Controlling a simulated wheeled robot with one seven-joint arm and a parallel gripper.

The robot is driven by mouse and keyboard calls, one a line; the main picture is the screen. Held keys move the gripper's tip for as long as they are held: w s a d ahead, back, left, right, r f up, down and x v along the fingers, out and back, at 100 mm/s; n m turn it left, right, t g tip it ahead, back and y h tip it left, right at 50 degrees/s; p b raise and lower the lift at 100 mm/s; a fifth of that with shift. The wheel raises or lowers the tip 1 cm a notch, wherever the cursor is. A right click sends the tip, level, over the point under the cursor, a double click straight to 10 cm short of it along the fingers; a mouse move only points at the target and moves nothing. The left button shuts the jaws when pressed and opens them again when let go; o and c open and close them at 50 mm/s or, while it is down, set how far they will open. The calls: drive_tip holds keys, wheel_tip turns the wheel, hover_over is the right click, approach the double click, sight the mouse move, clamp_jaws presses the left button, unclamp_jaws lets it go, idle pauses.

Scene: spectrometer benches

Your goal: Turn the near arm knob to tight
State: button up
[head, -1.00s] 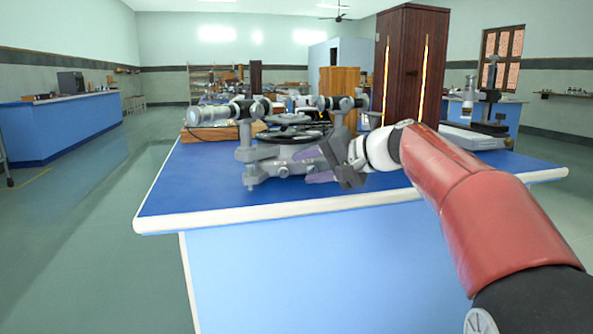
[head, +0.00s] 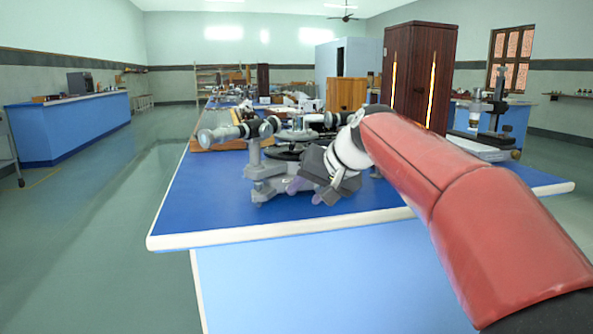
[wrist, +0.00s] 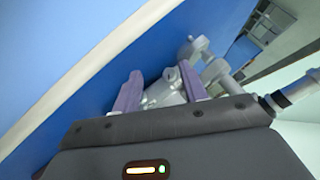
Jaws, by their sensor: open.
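The grey spectrometer (head: 262,187) stands on the blue bench, with its pale telescope-like tube (head: 222,136) pointing left. My gripper (head: 306,191) is in front of the instrument's near side in the head view, low over the bench, and covers part of its base. In the wrist view my gripper (wrist: 160,68) has its two purple fingers apart. Light grey parts of the spectrometer (wrist: 165,90) show between and beyond the fingers, with a small rounded end among them. I cannot tell which part is the near arm knob, or whether a finger touches it.
The blue bench (head: 190,215) has a white front edge and is clear at the near left. A wooden box (head: 215,144) lies behind the tube. A dark brown cabinet (head: 418,75) stands beyond, and another grey instrument (head: 490,110) is at the right.

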wheel_tip(320, 180, up, 4)
drive_tip(key=a+r+n+t+h+p, duration=0.1)
drive_tip(key=a+n+t+h+p, duration=0.1)
drive_tip(key=n+h+p, duration=0.15)
drive_tip(key=shift+m, duration=0.35)
drive_tip(key=b+x, duration=0.1)
drive_tip(key=x, duration=0.7)
drive_tip(key=shift+s+d+f, duration=0.1)
drive_tip(key=shift+s+f, duration=0.05)
drive_tip(key=shift+s, duration=0.05)
clamp_jaws()
